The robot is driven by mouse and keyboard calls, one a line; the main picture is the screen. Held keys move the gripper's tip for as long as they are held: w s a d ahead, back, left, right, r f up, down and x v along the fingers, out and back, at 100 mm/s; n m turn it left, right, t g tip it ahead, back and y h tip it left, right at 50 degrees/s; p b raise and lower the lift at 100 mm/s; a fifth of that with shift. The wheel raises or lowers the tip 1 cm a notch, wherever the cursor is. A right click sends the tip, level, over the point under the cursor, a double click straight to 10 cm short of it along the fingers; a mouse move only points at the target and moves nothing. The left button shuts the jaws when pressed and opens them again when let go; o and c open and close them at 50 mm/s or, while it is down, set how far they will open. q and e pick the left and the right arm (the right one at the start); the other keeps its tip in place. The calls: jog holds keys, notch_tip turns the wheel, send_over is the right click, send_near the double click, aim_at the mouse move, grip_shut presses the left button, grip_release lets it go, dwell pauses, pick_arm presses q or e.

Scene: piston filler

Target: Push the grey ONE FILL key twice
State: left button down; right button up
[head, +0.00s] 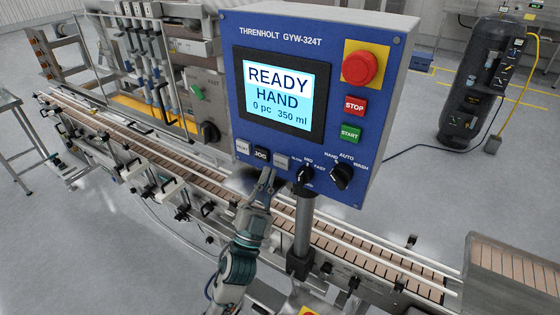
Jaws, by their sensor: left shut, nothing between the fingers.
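A blue control panel (225,85) carries a screen (278,94) reading READY, HAND, 0 pc, 350 ml. Below the screen is a row of three keys: a pale key (242,147) at left, a black JOG key (261,154) in the middle, and a grey key (281,162) at right. The lettering on the pale and grey keys is too small to read surely. My left gripper (268,174) is shut and empty, its fingertips just below the JOG and grey keys. I cannot tell whether it touches the panel. My right gripper is out of view.
Right of the keys are two black selector knobs (304,174), (342,176). Above them are a green START button (349,133), a red STOP button (355,105) and a red emergency stop (360,67).

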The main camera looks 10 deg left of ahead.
pick_arm(q)
jog(key=shift+s+a+r+p, duration=0.1)
jog(key=shift+s+a+p, duration=0.15)
jog(key=shift+s, duration=0.6)
jog(key=shift+s+a+p, duration=0.1)
jog(key=shift+s+a, duration=0.1)
jog(key=shift+s, duration=0.65)
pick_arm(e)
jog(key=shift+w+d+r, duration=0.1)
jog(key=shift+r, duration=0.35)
pick_arm(q)
jog(key=s+p, duration=0.2)
jog(key=s+a+p, duration=0.1)
jog(key=s+p, duration=0.1)
jog(key=shift+s+a, duration=0.1)
jog(key=shift+a, duration=0.05)
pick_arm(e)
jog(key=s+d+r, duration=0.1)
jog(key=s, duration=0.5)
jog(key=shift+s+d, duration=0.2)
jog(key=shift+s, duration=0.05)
pick_arm(q)
jog(key=shift+w, duration=0.2)
jog(key=shift+w, duration=0.1)
jog(key=w+d+b, duration=0.1)
jog(key=w+d, duration=0.2)
jog(key=w, duration=0.5)
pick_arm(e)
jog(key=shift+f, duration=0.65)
